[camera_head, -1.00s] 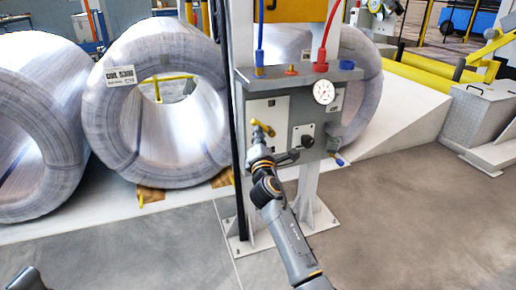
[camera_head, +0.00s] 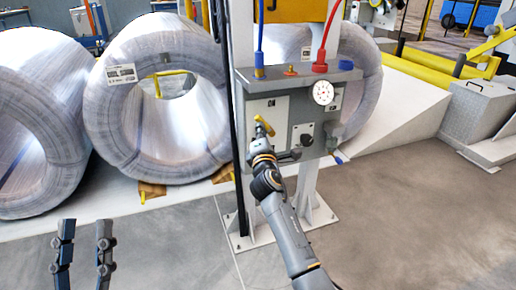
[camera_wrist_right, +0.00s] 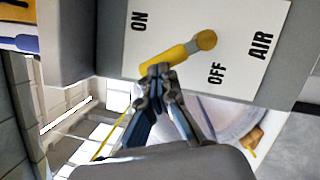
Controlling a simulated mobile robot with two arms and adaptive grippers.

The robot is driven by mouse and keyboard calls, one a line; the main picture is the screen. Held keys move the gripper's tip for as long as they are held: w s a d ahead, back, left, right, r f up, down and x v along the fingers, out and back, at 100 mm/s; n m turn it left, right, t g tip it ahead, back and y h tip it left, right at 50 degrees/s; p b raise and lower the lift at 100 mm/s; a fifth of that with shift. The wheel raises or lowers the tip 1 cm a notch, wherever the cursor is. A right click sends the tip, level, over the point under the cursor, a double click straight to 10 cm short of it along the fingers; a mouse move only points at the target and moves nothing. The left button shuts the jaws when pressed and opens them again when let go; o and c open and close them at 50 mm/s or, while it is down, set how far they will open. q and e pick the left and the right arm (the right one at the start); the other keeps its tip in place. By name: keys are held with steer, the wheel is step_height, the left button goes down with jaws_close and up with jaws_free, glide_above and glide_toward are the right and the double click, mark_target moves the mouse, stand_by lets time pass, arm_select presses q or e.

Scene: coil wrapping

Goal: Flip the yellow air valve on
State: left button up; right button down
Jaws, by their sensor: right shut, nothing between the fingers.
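The yellow air valve (camera_head: 264,126) is a lever on the front of the grey control box (camera_head: 330,76). In the right wrist view the yellow lever (camera_wrist_right: 178,53) runs from its pivot down and left, between the ON label (camera_wrist_right: 139,20) and the OFF label (camera_wrist_right: 216,73). My right gripper (camera_wrist_right: 160,72) is shut and empty, with its tips at the lever's free end; whether they touch cannot be told. In the head view my right gripper (camera_head: 261,148) is just below the valve. My left gripper (camera_head: 85,226) is open and empty at the lower left, far from the box.
The box carries a pressure gauge (camera_head: 323,92), a blue hose (camera_head: 260,45) and a red hose (camera_head: 326,40). Large wrapped coils (camera_head: 150,100) stand to the left and behind the post. The grey floor (camera_head: 410,220) on the right is clear.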

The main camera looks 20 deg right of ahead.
arm_select(q)
steer(key=w+f+g+y+p, duration=0.3)
steer(key=w+f+g, duration=0.2)
steer(key=f+g, duration=0.5)
steer(key=s+a+f+g+y+p, duration=0.1)
steer(key=s+a+f+g+p, duration=0.1)
steer(key=s+f, duration=0.4)
steer(key=s+a+f+n+g+y+p, duration=0.1)
steer(key=s+a+f+g, duration=0.3)
steer(key=f, duration=0.6)
steer(key=shift+s+f+g+y+p, duration=0.55)
steer(key=shift+s+g, duration=0.6)
steer(key=shift+g, duration=0.55)
arm_select(e)
steer(key=shift+d+r+m+g, duration=0.35)
steer(key=shift+d+m, duration=0.1)
steer(key=shift+m, duration=0.5)
steer(key=shift+d+r+m+g, duration=0.3)
steer(key=shift+d+m, duration=0.15)
steer(key=shift+m, duration=0.55)
steer(key=shift+d+r+m+g, duration=0.25)
steer(key=shift+d+r+m, duration=0.15)
steer(key=shift+m, duration=0.55)
arm_select(q)
steer(key=shift+s, duration=0.35)
steer(key=shift+a, duration=0.1)
arm_select(e)
steer(key=shift+f, duration=0.1)
